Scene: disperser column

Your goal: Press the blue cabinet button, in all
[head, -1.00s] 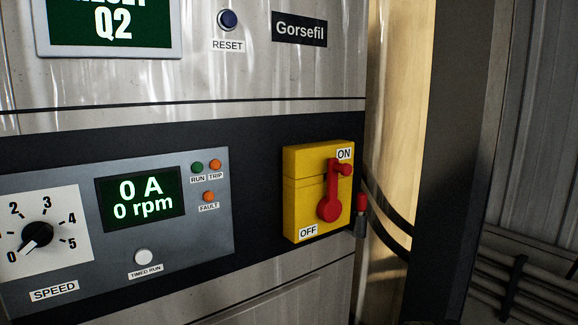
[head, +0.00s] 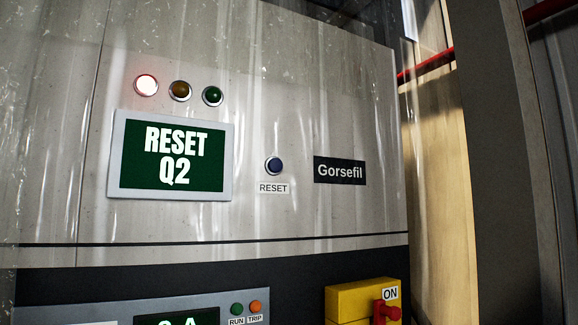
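The blue button (head: 274,165) sits in a metal ring on the pale cabinet front (head: 340,110), above a white label reading RESET. To its left a framed green screen (head: 163,157) reads "RESET Q2". To its right is a black Gorsefil nameplate (head: 340,171). My gripper is not in view, and nothing touches the button. Clear, wrinkled, reflective sheeting seems to hang in front of the cabinet.
Above the screen are a lit whitish-red lamp (head: 146,85), an amber lamp (head: 180,91) and a green lamp (head: 213,96). Below, a yellow switch box (head: 350,300) with a red handle (head: 388,312) juts out. A dark post (head: 510,180) stands at the right.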

